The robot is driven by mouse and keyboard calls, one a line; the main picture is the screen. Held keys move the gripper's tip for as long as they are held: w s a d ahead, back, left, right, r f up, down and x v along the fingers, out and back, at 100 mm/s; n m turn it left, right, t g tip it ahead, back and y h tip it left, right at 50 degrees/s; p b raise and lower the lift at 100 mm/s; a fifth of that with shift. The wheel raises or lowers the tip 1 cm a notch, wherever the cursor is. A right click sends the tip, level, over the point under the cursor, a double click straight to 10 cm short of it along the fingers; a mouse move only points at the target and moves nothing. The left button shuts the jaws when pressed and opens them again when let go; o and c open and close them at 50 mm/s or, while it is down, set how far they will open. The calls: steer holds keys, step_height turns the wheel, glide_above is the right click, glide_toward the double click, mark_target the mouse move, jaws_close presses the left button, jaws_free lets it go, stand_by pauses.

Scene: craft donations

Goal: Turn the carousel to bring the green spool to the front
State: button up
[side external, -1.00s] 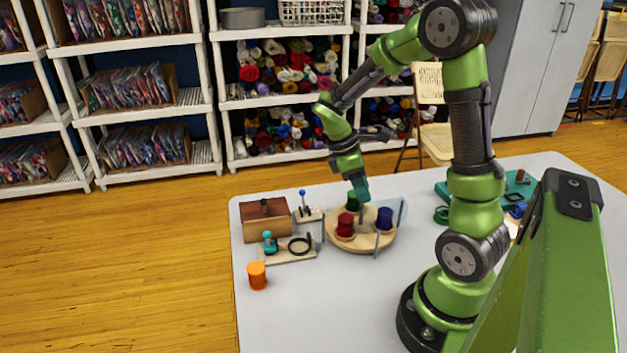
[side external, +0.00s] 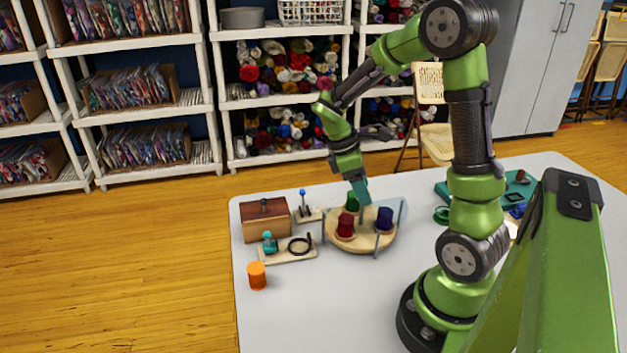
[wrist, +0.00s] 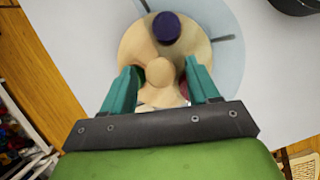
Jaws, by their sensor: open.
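The carousel is a round wooden disc (side external: 362,243) on the table, with a central knob (wrist: 160,72). The green spool (side external: 352,201) stands on its far side in the side view, partly hidden behind my gripper and the red spool. The red spool (side external: 345,227) is at the near left and the purple spool (side external: 384,219) at the right. In the wrist view the purple spool (wrist: 166,27) is at the top, while the green and red ones are mostly hidden by the fingers. My gripper (wrist: 162,88) is open above the carousel, its teal fingers on either side of the knob.
Thin upright posts (side external: 323,230) and a pale bluish disc (wrist: 229,60) surround the carousel. To its left are a wooden box (side external: 265,226), a board with a teal knob and black ring (side external: 287,254), and an orange cylinder (side external: 257,276). The near table is clear.

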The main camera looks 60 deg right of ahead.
steer(key=v, duration=1.6)
steer(key=shift+a+r, duration=0.15)
steer(key=shift+r, duration=0.25)
steer(key=shift+w, duration=0.1)
steer(key=s+a+m+t+y, duration=0.1)
steer(key=s+a+m+t, duration=0.1)
steer(key=a, duration=0.3)
steer(key=s+a+f+m+t+y, duration=0.1)
steer(key=s+a+m+t, duration=0.2)
steer(key=a+m+t, duration=0.1)
steer(key=s+a+m+t+y, duration=0.2)
steer(key=a+m+t, duration=0.2)
steer(key=a, duration=0.3)
steer(key=shift+s+a+f+t, duration=0.15)
steer(key=shift+a+f+t, duration=0.25)
steer(key=shift+t, duration=0.2)
